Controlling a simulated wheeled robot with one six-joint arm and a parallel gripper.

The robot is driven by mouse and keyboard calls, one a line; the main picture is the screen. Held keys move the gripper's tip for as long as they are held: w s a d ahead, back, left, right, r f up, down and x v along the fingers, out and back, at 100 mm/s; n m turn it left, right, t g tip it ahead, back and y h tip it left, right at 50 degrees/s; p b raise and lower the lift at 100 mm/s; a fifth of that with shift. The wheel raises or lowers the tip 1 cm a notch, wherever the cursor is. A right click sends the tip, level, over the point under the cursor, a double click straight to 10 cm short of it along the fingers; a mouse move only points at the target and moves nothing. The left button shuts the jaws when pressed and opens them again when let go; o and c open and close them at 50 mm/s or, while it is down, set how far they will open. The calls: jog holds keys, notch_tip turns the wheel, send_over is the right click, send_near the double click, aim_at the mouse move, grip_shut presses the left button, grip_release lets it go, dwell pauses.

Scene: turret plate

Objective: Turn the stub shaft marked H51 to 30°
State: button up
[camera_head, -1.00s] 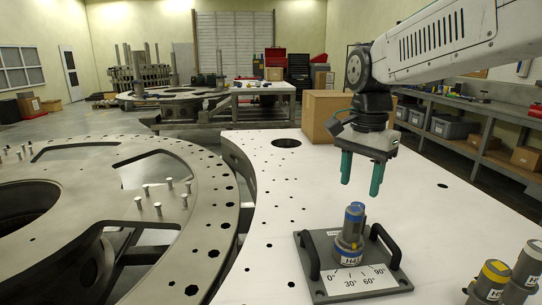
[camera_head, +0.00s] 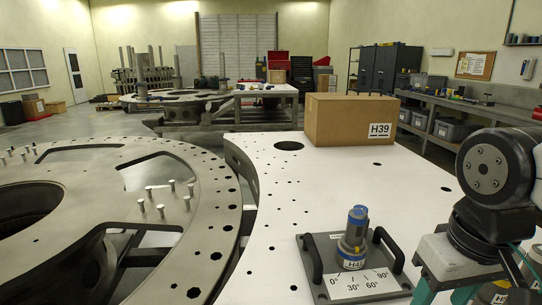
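A grey dial plate (camera_head: 318,250) with two black handles lies on the white table. Its white scale (camera_head: 362,285) reads 0°, 30°, 60° and 90°. A blue-topped metal stub shaft (camera_head: 355,228) stands upright in it; its label seems to begin H4, and I cannot read H51 on it. At the lower right edge, a second stub shaft (camera_head: 497,294) with yellow on it and a grey one (camera_head: 533,264) are mostly hidden behind my gripper (camera_head: 470,294). My gripper's green fingers are apart, their tips cut off or unclear at the bottom edge.
A cardboard box marked H39 (camera_head: 350,117) stands at the back of the white table (camera_head: 300,190). A large metal ring with upright pins (camera_head: 200,215) lies to the left. The table between box and dial plate is clear.

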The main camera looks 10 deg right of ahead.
notch_tip(320, 180, up, 8)
jog(key=r+g, duration=0.1)
send_over(358, 212)
jog(key=shift+f, duration=0.25)
jog(key=shift+r, duration=0.15)
jog(key=shift+f, duration=4.45)
jog(key=c, duration=0.7)
